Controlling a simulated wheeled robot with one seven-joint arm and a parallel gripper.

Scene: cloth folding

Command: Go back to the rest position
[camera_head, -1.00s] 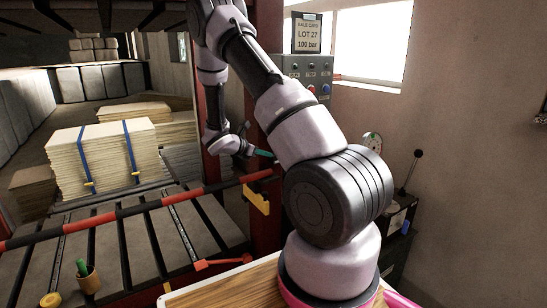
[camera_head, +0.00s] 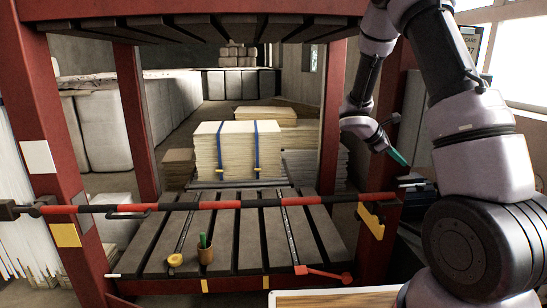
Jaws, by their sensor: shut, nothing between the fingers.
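My gripper (camera_head: 391,139) is at the right of the view, in front of the right red post of the press frame. It is shut, with nothing seen held between its fingers. A teal-green piece (camera_head: 399,157) shows at its end, too small to make out clearly. My arm bends down from the top right, and its lower links fill the right side. The gripper is apart from the strapped stack of sheets (camera_head: 238,150), which stands behind and to its left.
A red and black striped bar (camera_head: 240,205) crosses the front of the red frame (camera_head: 62,130). On the slatted bed (camera_head: 255,232) stand a cup with a green item (camera_head: 206,255) and a yellow roll (camera_head: 175,260). A red-handled lever (camera_head: 320,272) is at the front. A wooden board (camera_head: 335,298) is below.

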